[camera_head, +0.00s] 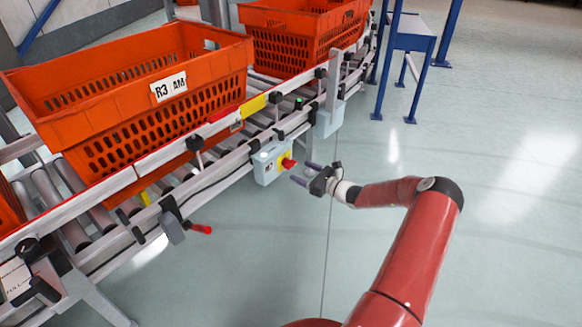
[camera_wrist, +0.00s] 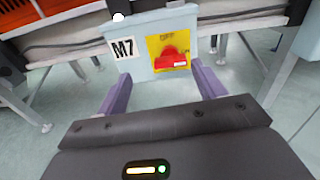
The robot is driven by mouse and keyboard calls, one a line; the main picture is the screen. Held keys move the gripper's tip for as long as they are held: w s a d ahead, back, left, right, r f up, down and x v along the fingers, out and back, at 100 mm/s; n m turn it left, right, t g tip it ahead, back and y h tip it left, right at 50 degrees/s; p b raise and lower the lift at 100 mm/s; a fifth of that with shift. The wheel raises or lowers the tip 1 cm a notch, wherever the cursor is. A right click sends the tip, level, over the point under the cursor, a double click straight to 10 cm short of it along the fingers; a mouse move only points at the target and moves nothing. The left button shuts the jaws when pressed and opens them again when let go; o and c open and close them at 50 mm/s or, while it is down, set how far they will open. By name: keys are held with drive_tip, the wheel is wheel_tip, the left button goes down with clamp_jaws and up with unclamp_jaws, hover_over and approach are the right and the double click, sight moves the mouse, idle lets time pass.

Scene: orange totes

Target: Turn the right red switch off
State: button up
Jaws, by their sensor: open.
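A red switch (camera_head: 288,163) sits on a yellow plate on the front of a grey box (camera_head: 267,164) on the conveyor's side rail. In the wrist view the red switch (camera_wrist: 170,58) shows its handle pointing to the right, on the yellow plate beside an "M7" label. My gripper (camera_head: 303,174) is open and empty, just in front of the switch and apart from it. In the wrist view its two purple fingers (camera_wrist: 160,85) stand apart below the box, with the switch above and between them. A second red handle (camera_head: 201,229) sticks out from a grey bracket at lower left.
Orange totes (camera_head: 150,130) stand on the roller conveyor (camera_head: 185,180). Another grey box (camera_head: 330,118) hangs on the rail farther along. A blue-legged table (camera_head: 410,42) stands at the back right.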

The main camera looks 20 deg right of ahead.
sight(293, 166)
drive_tip(key=shift+m+t+h, duration=0.3)
drive_tip(key=shift+m+h, duration=0.1)
drive_tip(key=shift+m, duration=0.1)
drive_tip(key=x, duration=0.4)
drive_tip(key=d+f+x, duration=0.1)
drive_tip(key=x, duration=0.2)
drive_tip(key=shift+w, duration=0.35)
drive_tip(key=shift+c, duration=0.3)
drive_tip(key=shift+a, duration=0.1)
drive_tip(key=c, duration=0.9)
